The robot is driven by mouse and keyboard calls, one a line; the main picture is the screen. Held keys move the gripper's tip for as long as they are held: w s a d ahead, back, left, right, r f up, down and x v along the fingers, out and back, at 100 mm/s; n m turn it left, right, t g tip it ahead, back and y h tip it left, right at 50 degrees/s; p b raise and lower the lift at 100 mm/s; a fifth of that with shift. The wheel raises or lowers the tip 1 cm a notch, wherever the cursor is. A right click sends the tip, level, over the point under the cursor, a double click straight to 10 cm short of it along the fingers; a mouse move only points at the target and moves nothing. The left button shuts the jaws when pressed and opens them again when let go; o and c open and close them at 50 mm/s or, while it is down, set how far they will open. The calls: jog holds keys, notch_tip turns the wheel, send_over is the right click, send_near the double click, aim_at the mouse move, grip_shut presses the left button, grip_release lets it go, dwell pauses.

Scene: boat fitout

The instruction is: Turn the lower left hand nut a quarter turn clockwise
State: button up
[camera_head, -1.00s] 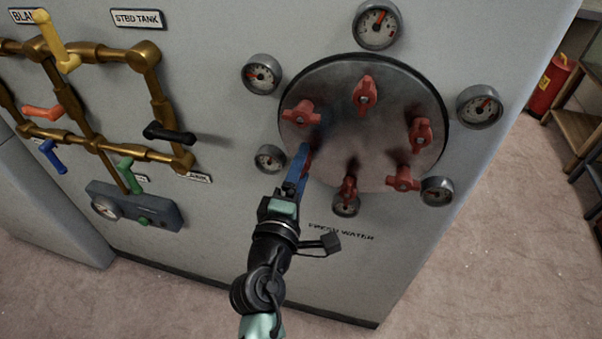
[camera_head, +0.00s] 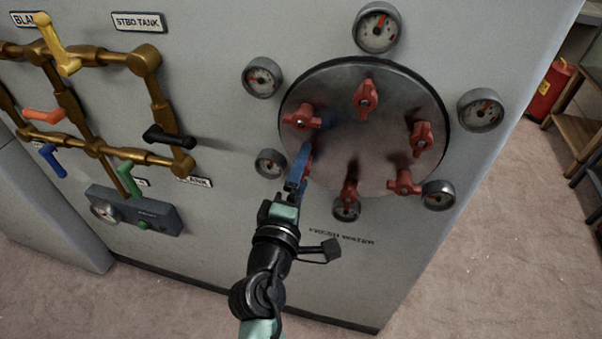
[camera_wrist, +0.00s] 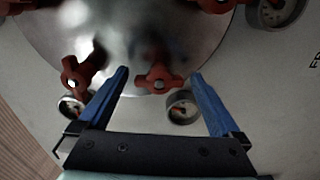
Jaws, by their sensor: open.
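A round metal hatch (camera_head: 375,135) on the grey panel carries several red wing nuts around its edge. The lower left hand nut (camera_head: 309,167) is mostly hidden behind my gripper (camera_head: 302,160) in the head view. In the wrist view this nut (camera_wrist: 159,76) lies between and beyond the two blue fingertips of my gripper (camera_wrist: 160,78), apart from both. My gripper is open and empty. The upper left nut (camera_head: 302,118) and the bottom nut (camera_head: 349,190) flank it. Whether the fingertips reach the nut's depth is hard to tell.
Round gauges surround the hatch; one (camera_head: 271,162) sits close to the lower left nut and shows near the fingers in the wrist view (camera_wrist: 183,107). Brass pipes (camera_head: 95,145) with coloured levers are at left.

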jog(key=shift+s, duration=0.1)
jog(key=b+v, duration=0.1)
jog(key=v, duration=1.2)
jog(key=shift+b, duration=0.3)
jog(key=w+d+r+m+t, duration=0.2)
jog(key=r+m, duration=0.3)
jog(key=r, duration=0.8)
jog(key=w+d+r+m+t, duration=0.1)
jog(key=w+r+m+t, duration=0.3)
jog(key=r, duration=0.8)
jog(key=s+r+m+t+y+p, duration=0.1)
jog(key=s+r+p, duration=0.2)
jog(key=r, duration=0.7)
jog(key=s+r+m+t+y+p, duration=0.1)
jog(key=s+r+p, duration=0.3)
jog(key=r, duration=0.7)
jog(key=s+r+m+t+y+p, duration=0.2)
jog(key=r+p, duration=0.4)
jog(key=r, duration=0.4)
jog(key=shift+s+r+m+y, duration=0.2)
jog(key=shift+s+m+y, duration=0.1)
jog(key=shift+s+m, duration=0.4)
